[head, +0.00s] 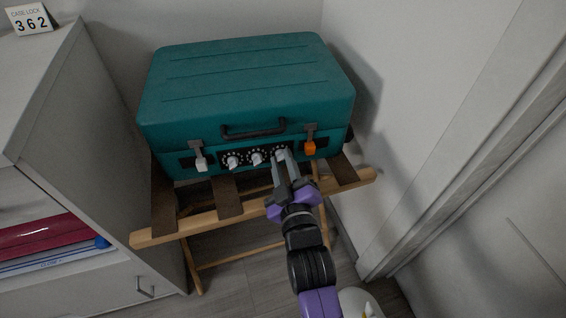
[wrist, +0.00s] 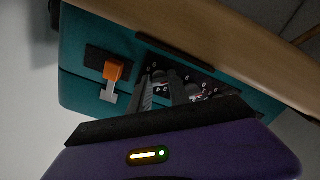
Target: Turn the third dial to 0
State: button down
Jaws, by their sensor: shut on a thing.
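A teal case (head: 245,85) lies closed on a wooden rack. Its front has a row of dials: the first dial (head: 232,162), the second dial (head: 257,159) and the third dial at the right, mostly hidden by my fingers in the head view. My gripper (head: 284,154) reaches up to the third dial and is shut on it. In the wrist view the third dial (wrist: 158,77) sits between my two fingers, with the second dial (wrist: 193,91) beside them. I cannot read the third dial's setting.
An orange latch (head: 310,148) is close right of my gripper, and a pale latch (head: 200,162) is at the left. The wooden rack (head: 255,208) runs below the dials. A card reading 3 6 2 (head: 30,20) stands on the cabinet (head: 85,130). The wall is at the right.

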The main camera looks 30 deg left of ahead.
jog(key=shift+n, duration=0.8)
jog(key=c, duration=1.2)
grip_release()
jog(key=shift+s+d, duration=0.3)
jog(key=shift+d, duration=0.1)
jog(key=v, duration=0.7)
jog(key=shift+b, duration=0.4)
